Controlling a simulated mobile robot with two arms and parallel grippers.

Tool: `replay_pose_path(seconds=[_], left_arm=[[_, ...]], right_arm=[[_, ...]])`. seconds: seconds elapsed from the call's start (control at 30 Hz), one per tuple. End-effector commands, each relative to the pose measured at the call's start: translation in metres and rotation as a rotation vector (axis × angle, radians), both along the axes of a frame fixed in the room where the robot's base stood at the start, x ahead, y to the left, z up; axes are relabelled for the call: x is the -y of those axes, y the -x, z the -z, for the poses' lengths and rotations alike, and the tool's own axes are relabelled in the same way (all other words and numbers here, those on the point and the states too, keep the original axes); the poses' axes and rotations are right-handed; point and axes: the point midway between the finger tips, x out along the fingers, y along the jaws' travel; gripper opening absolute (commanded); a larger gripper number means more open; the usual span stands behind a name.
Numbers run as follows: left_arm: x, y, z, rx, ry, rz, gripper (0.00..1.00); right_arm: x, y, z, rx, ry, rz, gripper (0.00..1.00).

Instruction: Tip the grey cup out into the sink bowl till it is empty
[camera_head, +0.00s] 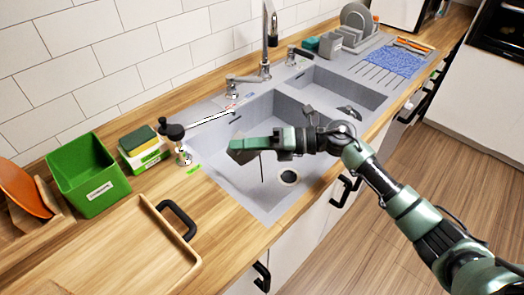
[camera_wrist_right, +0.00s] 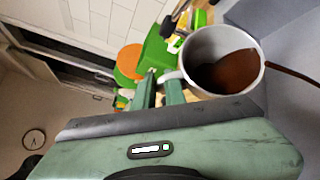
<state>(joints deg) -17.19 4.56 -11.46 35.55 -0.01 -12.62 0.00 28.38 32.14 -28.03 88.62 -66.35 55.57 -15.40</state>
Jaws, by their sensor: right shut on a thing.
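The grey cup (camera_head: 240,152) is held over the near sink bowl (camera_head: 232,182), tipped well onto its side. In the right wrist view the cup (camera_wrist_right: 190,62) shows its open mouth, with brown liquid (camera_wrist_right: 232,72) inside. A thin brown stream runs from its rim, and in the head view it falls as a dark line into the bowl. My right gripper (camera_head: 262,143), also in the right wrist view (camera_wrist_right: 160,92), is shut on the cup at its handle side. My left gripper is out of view.
A tall tap (camera_head: 269,30) stands behind the sink. A black-knobbed metal fitting (camera_head: 172,131) stands at the bowl's left edge. A green bin (camera_head: 88,175), sponges (camera_head: 142,143) and a wooden tray (camera_head: 125,255) are left. The second bowl (camera_head: 335,88) lies beyond.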

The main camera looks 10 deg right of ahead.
Motion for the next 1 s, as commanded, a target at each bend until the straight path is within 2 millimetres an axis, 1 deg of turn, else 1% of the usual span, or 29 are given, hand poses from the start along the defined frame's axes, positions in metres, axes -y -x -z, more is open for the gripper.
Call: replay_pose_path(seconds=[1.0], left_arm=[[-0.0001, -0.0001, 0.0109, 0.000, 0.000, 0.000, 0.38]], right_arm=[[0.0085, -0.0044, -0.0076, -0.049, -0.103, -0.003, 0.00]])
